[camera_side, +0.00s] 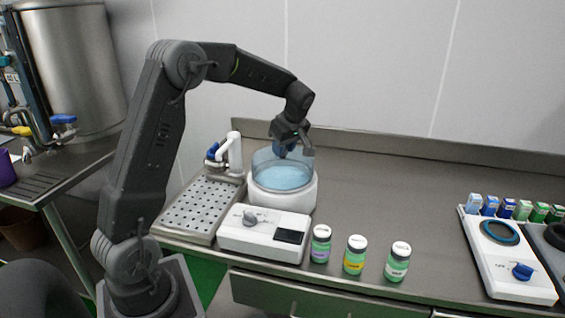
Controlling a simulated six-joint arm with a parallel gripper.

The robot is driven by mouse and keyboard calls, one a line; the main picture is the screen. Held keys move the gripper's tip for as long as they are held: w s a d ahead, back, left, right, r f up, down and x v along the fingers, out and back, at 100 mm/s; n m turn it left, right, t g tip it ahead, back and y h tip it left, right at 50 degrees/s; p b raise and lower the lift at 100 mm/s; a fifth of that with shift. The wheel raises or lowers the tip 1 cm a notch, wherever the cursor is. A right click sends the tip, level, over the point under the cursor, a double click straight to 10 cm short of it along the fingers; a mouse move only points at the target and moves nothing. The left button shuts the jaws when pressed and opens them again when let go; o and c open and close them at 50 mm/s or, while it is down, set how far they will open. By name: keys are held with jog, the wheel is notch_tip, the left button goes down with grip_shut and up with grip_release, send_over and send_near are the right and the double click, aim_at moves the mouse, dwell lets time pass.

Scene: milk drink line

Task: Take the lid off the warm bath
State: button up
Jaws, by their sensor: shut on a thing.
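The warm bath (302,200) is a round white vessel with pale blue water showing, standing behind a white control box on the steel counter. A clear lid (265,162) shows above the water, with a blue knob at its top middle. My gripper (288,145) points down over the bath and is shut on the lid's knob, which the jaws partly hide. I cannot tell whether the lid's rim touches the bath or is a little above it.
A perforated drain tray (195,208) with a white tap (235,152) is left of the bath. The control box (262,236) and three green-bodied jars (354,256) stand in front. A white device (512,275) and small cartons are far right. The counter (400,200) between is clear.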

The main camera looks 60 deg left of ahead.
grip_shut()
jog(key=shift+r, duration=0.15)
